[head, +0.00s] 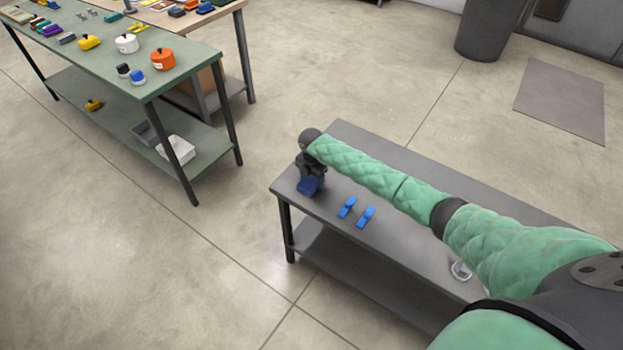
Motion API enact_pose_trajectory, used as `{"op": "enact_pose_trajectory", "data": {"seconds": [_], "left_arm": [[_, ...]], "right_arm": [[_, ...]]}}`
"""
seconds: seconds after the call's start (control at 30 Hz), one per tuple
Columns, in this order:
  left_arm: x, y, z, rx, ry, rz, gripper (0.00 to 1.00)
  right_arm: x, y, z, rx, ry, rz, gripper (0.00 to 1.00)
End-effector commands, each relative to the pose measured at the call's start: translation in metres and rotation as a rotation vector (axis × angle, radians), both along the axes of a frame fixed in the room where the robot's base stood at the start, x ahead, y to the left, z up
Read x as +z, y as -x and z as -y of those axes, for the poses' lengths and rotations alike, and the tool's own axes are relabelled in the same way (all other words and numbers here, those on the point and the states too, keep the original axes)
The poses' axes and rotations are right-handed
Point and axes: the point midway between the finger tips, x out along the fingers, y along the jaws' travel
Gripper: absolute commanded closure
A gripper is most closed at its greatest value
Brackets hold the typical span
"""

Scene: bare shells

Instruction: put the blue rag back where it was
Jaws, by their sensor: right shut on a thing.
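My right gripper (310,176) reaches to the far left end of the low grey table (408,266). It points down and is shut on a dark blue thing that looks like the blue rag (308,188). The rag is at or just above the tabletop; I cannot tell whether it touches. The gripper hides part of it. My left gripper is not in view.
Two small bright blue things, one (347,207) and another (366,217), lie right of the rag. A small clear or white round thing (461,271) is nearer my arm. A green workbench (165,75) stands left, across open floor.

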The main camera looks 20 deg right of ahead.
Motion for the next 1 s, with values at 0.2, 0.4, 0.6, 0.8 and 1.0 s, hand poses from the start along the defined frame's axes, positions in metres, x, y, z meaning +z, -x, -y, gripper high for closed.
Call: {"op": "enact_pose_trajectory", "data": {"seconds": [0.2,0.4,0.6,0.8,1.0], "left_arm": [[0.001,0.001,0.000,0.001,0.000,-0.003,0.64],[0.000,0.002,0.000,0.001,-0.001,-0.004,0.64],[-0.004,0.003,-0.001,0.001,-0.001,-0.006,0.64],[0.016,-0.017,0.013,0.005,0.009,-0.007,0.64],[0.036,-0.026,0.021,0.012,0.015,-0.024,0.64]], "right_arm": [[-0.001,0.000,0.000,0.000,0.000,0.000,0.19],[-0.001,0.000,0.000,0.000,0.000,0.000,0.19],[0.006,-0.001,0.000,0.000,0.000,0.002,0.19],[0.038,-0.001,0.000,0.001,-0.001,0.003,0.19],[0.077,-0.001,0.000,0.000,-0.001,0.003,0.19]]}}
